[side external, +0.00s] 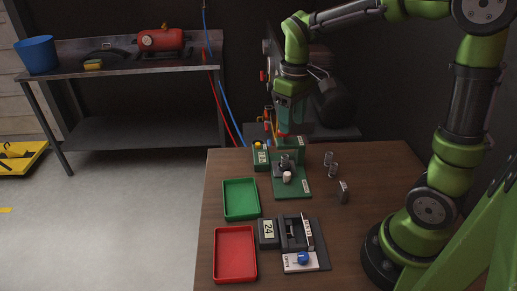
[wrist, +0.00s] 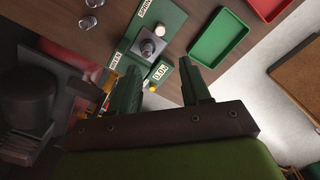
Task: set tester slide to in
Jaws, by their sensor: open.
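My gripper (wrist: 160,71) is open and empty, its two green fingers apart. In the side view my gripper (side external: 283,132) hangs over the back of a green tester (side external: 293,186) on the table. In the wrist view this tester (wrist: 172,18) has white labels, a dark square part with a round metal top (wrist: 148,48), a pale round knob (wrist: 163,30) and a small display. A dark grey device (side external: 323,258) near the front has a "24" display, a slide-like block and a blue ball knob (side external: 303,258). I cannot tell which part is the slide or its position.
A green tray (side external: 241,199) and a red tray (side external: 235,254) lie at the left of the wooden table (side external: 380,165). A metal bench (side external: 130,67) is behind.

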